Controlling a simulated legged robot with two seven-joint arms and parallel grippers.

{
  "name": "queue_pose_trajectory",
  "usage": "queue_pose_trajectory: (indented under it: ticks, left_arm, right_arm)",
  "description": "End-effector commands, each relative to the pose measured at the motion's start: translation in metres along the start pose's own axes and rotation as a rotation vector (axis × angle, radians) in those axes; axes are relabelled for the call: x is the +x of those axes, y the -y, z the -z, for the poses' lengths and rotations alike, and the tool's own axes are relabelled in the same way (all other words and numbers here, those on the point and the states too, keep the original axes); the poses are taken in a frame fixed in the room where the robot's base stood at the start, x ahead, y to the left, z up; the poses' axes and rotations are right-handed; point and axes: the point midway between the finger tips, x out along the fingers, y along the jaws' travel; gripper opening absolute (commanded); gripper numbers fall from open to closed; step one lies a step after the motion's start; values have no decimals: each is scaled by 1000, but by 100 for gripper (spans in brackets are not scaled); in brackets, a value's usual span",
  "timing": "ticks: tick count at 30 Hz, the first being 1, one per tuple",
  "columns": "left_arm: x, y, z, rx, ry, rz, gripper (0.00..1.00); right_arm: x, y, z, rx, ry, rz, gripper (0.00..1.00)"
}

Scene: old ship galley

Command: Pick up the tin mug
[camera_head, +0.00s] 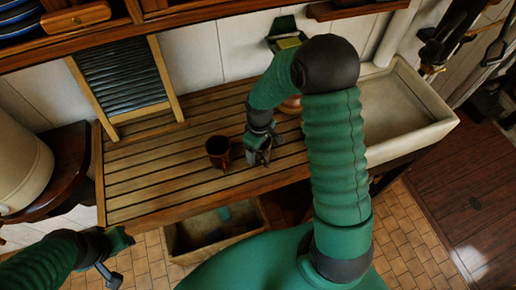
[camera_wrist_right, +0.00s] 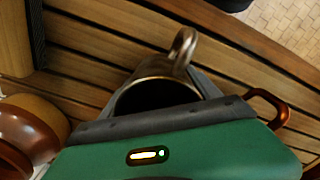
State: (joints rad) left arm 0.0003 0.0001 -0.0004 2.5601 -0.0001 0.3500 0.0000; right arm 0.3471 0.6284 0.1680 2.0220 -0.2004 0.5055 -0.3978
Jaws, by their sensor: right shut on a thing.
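The tin mug (camera_wrist_right: 150,74) is a dark grey metal cup with a loop handle, seen from above in the right wrist view. Its handle points away from the gripper. My right gripper (camera_wrist_right: 158,100) is shut on the mug. In the head view the right gripper (camera_head: 259,147) is low over the slatted wooden board (camera_head: 160,180), and the mug is partly hidden by it. I cannot tell whether the mug touches the board. My left gripper (camera_head: 113,258) is open and empty at the lower left, in front of the board.
A reddish-brown mug (camera_head: 217,150) stands just left of the right gripper. A copper-brown round vessel (camera_head: 291,104) is behind the right arm. A washboard (camera_head: 122,75) leans at the back left. A stone sink (camera_head: 405,108) is at the right. The board's left part is clear.

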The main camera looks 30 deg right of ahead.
Motion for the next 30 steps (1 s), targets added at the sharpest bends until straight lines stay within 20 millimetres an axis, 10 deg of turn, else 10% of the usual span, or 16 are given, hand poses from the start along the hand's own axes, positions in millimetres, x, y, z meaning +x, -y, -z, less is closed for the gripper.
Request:
queue_pose_trajectory:
  ticks: [8, 26, 30]
  left_arm:
    - [0, 0, 0, 1, 0, 0, 36]
    - [14, 0, -3, 1, 0, 0, 36]
    - [24, 0, -6, 1, 0, 0, 36]
  right_arm:
    - [0, 0, -1, 1, 2, 0, 25]
    - [-34, -1, 0, 1, -3, -5, 25]
    - [-35, 25, -14, -2, 1, -2, 25]
